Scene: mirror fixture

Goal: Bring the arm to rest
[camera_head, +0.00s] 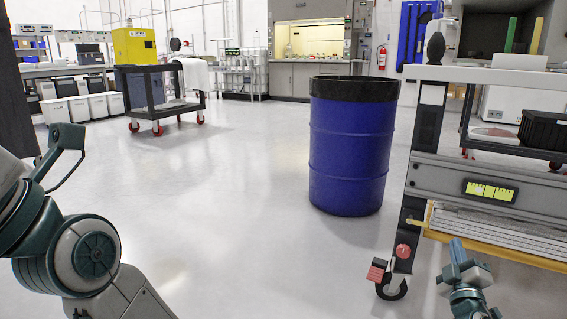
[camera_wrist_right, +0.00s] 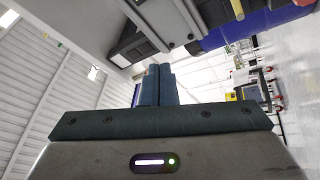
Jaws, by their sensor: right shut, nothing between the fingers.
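My right gripper (camera_head: 457,247) shows at the lower right of the head view, low in front of the cart. Its fingers are together and hold nothing. In the right wrist view the two fingers (camera_wrist_right: 158,72) stand side by side, closed, with nothing between them. My left arm shows at the lower left of the head view; I cannot make out its gripper there.
A wheeled cart (camera_head: 440,175) with a yellow-green level display (camera_head: 490,191) stands at the right, close to my right gripper. A blue drum (camera_head: 347,155) with a black rim stands left of it. A dark cart (camera_head: 150,95) carries a yellow box (camera_head: 134,46) farther back. The middle floor is clear.

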